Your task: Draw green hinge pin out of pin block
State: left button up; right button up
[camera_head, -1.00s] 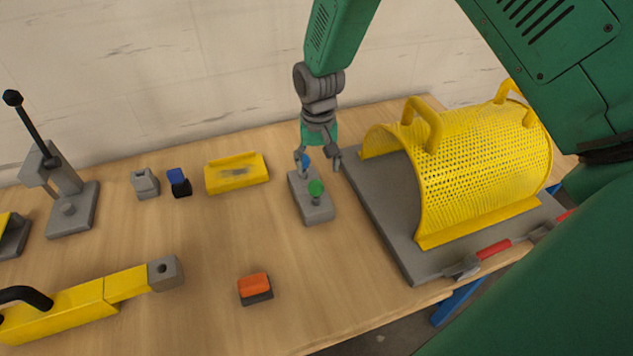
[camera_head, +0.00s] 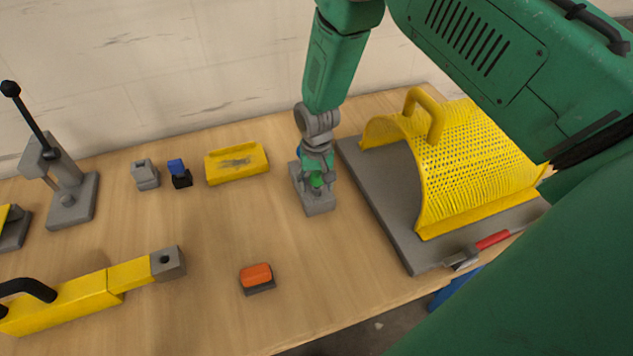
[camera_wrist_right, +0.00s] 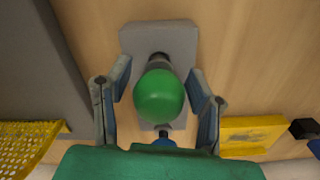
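The grey pin block (camera_head: 318,203) stands on the table left of the yellow guard; it also shows in the right wrist view (camera_wrist_right: 176,40). The green hinge pin (camera_head: 316,180) stands in it, its round green head (camera_wrist_right: 159,97) large in the right wrist view. A blue-headed pin (camera_head: 300,152) is at the block's far end, mostly hidden by my gripper; a bit of blue shows in the wrist view (camera_wrist_right: 164,143). My right gripper (camera_wrist_right: 162,90) is open, its fingers on either side of the green head with gaps visible. My left gripper is not in view.
A yellow perforated guard (camera_head: 470,160) on a grey plate (camera_head: 375,205) stands close on the right. A yellow tray (camera_head: 237,164), a blue-topped piece (camera_head: 179,174) and an orange-topped block (camera_head: 257,278) lie left. The table between them is clear.

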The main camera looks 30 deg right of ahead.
aim_at(316, 173)
jog(key=shift+a, duration=0.15)
grip_shut()
jog(key=shift+d+r+p, duration=0.25)
jog(key=shift+r+p, duration=0.35)
jog(key=shift+r, duration=0.1)
jog(key=shift+a+r+p, duration=0.1)
jog(key=shift+r+p, duration=0.7)
jog(key=shift+r, duration=0.35)
jog(key=shift+r+p, duration=1.55)
jog(key=shift+r, duration=1.6)
